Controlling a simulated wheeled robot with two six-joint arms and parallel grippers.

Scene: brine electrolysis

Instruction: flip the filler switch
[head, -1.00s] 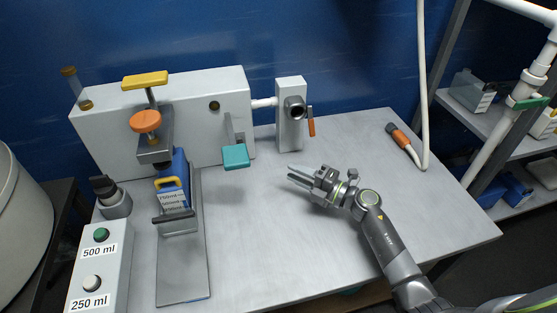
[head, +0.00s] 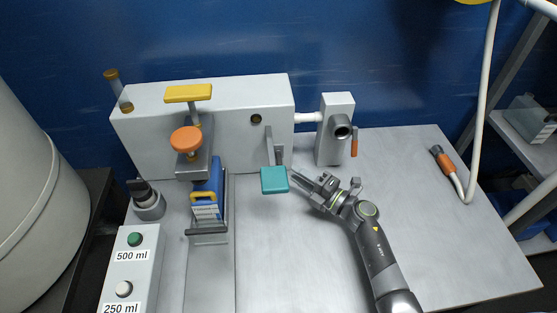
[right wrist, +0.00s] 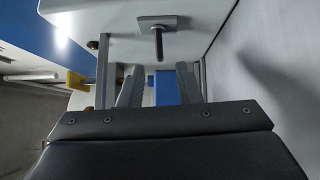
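A grey machine (head: 270,95) with a grey lever stands at the back of the table. The lever ends in a teal paddle (head: 274,180). The frames do not label which part is the filler switch. My right gripper (head: 305,181) is just right of the teal paddle, with its fingertips close to it; contact cannot be told. In the right wrist view its two fingers (right wrist: 159,85) are apart with nothing gripped. A metal rod (right wrist: 158,43) on a small plate sticks out beyond the gap between them. My left gripper is not in view.
A blue cartridge (head: 207,188) sits in a holder left of the paddle, below an orange knob (head: 186,139) and yellow handle (head: 188,93). A valve block (head: 334,150) with an orange lever stands right. A hose (head: 480,110) hangs far right.

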